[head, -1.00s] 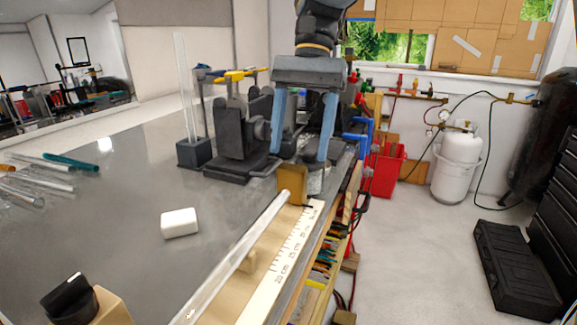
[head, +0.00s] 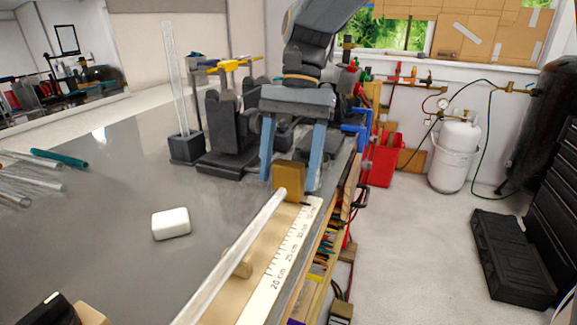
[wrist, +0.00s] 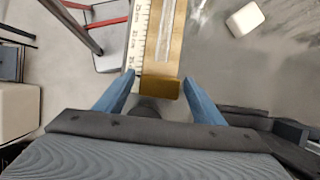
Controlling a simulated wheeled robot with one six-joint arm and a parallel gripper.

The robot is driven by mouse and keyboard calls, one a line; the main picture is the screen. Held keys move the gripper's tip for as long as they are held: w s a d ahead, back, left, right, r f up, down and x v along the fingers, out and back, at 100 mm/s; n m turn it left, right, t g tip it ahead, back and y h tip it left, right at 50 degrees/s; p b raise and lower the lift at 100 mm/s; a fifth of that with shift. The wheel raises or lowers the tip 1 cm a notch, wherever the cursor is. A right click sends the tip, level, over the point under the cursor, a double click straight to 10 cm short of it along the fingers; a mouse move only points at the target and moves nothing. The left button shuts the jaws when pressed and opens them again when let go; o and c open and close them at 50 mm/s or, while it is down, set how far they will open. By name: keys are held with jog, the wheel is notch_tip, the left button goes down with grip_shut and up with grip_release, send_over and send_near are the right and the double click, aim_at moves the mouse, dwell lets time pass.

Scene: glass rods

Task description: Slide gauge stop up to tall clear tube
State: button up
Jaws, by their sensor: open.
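The gauge stop, a brass-coloured block (head: 288,180), stands at the far end of the wooden gauge board (head: 216,305). A long clear tube (head: 232,257) lies along the board, its far end close to the stop; I cannot tell whether they touch. Another tall clear tube (head: 176,85) stands upright in a dark block at the back left. My gripper (head: 290,186) is open, its blue fingers on either side of the stop. The wrist view shows the stop (wrist: 160,87) between the fingers, with space at both sides, and the lying tube (wrist: 168,25) beyond it.
A white block (head: 171,224) lies on the grey bench left of the board. A dark stand (head: 228,140) is close behind and left of my gripper. Coloured rods (head: 58,158) lie at the far left. The bench edge runs just right of the board's printed scale (head: 283,258).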

jog(key=c, duration=1.5)
jog(key=shift+s+a+p, duration=0.25)
jog(key=shift+s+p, duration=0.25)
jog(key=shift+s, duration=0.15)
jog(key=shift+s+a+p, duration=0.2)
jog(key=shift+s+p, duration=0.3)
jog(key=shift+s, duration=0.1)
jog(key=o, duration=1.5)
